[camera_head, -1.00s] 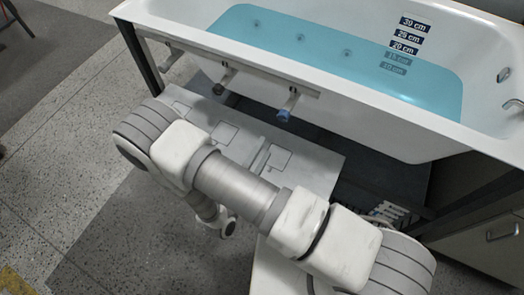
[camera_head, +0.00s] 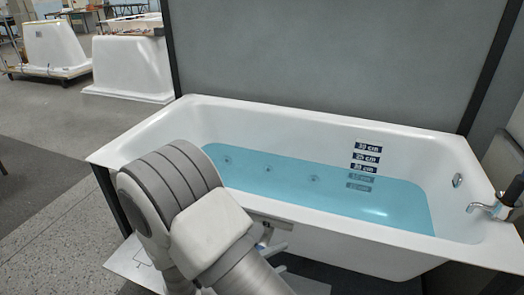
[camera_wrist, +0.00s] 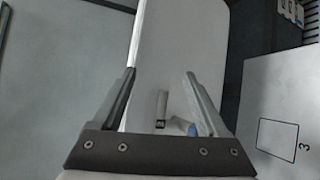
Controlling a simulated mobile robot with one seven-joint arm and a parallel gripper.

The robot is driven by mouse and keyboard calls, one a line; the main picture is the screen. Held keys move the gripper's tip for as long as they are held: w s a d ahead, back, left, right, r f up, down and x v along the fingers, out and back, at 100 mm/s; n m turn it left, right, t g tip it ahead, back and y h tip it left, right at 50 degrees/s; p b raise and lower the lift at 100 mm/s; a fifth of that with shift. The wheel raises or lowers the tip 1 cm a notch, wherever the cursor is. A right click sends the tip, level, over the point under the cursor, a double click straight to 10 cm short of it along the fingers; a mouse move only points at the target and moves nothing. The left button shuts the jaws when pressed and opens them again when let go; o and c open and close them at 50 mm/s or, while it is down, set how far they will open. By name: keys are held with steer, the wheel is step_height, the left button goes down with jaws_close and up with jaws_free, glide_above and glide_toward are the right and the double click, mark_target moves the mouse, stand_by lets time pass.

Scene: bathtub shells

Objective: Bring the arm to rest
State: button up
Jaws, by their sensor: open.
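My gripper (camera_wrist: 158,100) is open in the wrist view, with its two fingers apart and nothing held between them. Behind the fingers is a white panel with a small grey handle (camera_wrist: 161,108) and a blue-tipped one (camera_wrist: 190,127) low between the fingers. In the head view my arm crosses the lower left, in front of the bathtub (camera_head: 300,125).
A tap (camera_head: 497,205) stands at the tub's right end. A grey wall panel (camera_head: 330,60) rises behind it. White tub shells (camera_head: 130,68) stand at the back left. The floor (camera_head: 45,135) left of the tub is clear. A white board marked 3 (camera_wrist: 290,105) lies right in the wrist view.

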steer(key=s+d+r+m+g+y, duration=0.4)
steer(key=s+d+r+y, duration=0.15)
steer(key=r, duration=0.25)
steer(key=s+d+r+m+g+y, duration=0.4)
steer(key=d+r, duration=0.2)
steer(key=r, duration=0.2)
step_height(320, 180, up, 25)
steer(key=s+m+t+y+p, duration=0.1)
steer(key=t+y+p, duration=0.3)
steer(key=p, duration=1.3)
steer(key=shift+s+a+f+t, duration=0.15)
steer(key=shift+s+a+t, duration=0.25)
steer(key=shift+s, duration=0.5)
steer(key=shift+f, duration=0.1)
steer(key=c, duration=0.4)
steer(key=shift+d, duration=0.1)
